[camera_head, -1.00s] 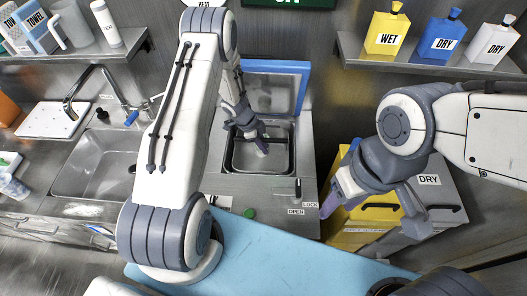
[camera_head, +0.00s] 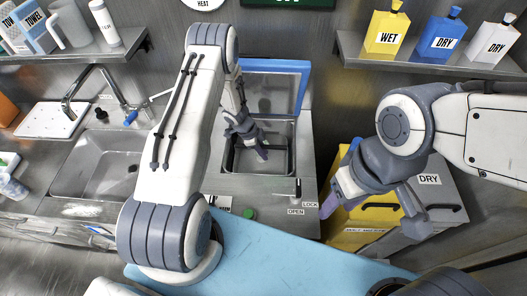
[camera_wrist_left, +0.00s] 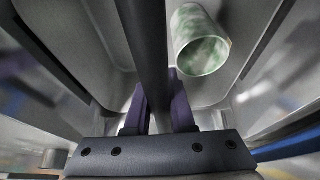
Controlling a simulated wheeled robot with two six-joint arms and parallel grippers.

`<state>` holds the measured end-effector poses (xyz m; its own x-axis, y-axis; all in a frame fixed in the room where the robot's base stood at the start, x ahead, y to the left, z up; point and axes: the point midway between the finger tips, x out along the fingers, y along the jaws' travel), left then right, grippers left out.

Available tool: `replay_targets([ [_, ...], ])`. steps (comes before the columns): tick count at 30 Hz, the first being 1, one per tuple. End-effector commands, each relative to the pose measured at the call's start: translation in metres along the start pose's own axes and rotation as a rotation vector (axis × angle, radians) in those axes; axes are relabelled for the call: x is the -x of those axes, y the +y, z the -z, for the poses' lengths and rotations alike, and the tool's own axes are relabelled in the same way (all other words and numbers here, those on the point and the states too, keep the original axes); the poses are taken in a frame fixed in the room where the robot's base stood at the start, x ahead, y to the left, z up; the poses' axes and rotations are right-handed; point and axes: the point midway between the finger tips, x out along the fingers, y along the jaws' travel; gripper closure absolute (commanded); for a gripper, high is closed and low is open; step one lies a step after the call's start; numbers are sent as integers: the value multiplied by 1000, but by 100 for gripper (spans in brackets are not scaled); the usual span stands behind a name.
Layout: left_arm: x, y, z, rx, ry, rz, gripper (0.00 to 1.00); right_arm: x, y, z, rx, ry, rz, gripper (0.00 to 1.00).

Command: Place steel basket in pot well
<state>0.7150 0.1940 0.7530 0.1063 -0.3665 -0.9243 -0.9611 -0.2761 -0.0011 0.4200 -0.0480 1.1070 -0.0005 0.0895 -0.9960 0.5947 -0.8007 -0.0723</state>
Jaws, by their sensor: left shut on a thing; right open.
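My left gripper (camera_head: 258,148) is over the pot well (camera_head: 229,168), a square steel opening in the counter. The left wrist view shows its purple fingers (camera_wrist_left: 160,105) shut on a dark bar, seemingly the handle (camera_wrist_left: 146,45) of the steel basket (camera_wrist_left: 95,35). The basket appears to be down within the well's opening; whether it touches the bottom is hidden. A mottled green and white cylinder (camera_wrist_left: 200,42) shows inside, beside the handle. My right gripper (camera_head: 372,212) is open and empty in front of the yellow and grey bins.
A blue-framed lid (camera_head: 302,85) stands open behind the well. An OPEN/LOCK lever (camera_head: 297,188) is at its front right. The sink (camera_head: 95,165) lies left. Yellow (camera_head: 350,240) and grey (camera_head: 450,195) bins stand right. A light blue surface (camera_head: 270,250) is clear in front.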

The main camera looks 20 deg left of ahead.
Motion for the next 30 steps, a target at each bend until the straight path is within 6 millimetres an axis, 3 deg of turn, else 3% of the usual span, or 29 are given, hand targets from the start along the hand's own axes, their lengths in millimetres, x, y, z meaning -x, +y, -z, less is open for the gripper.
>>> replay_targets([
  [1,0,0,0,0,0,1,70,0,0,0,0,0,0,50],
  [3,0,0,0,0,0,0,48,0,0,0,0,0,0,50],
  [12,1,0,0,0,0,0,48,1,0,0,0,0,0,50],
  [16,10,0,4,-1,1,1,48,5,0,0,0,0,0,50],
  [20,31,-2,5,0,1,5,48,3,0,0,0,0,0,50],
  [30,105,-1,5,-1,1,4,48,4,0,0,0,0,0,50],
])
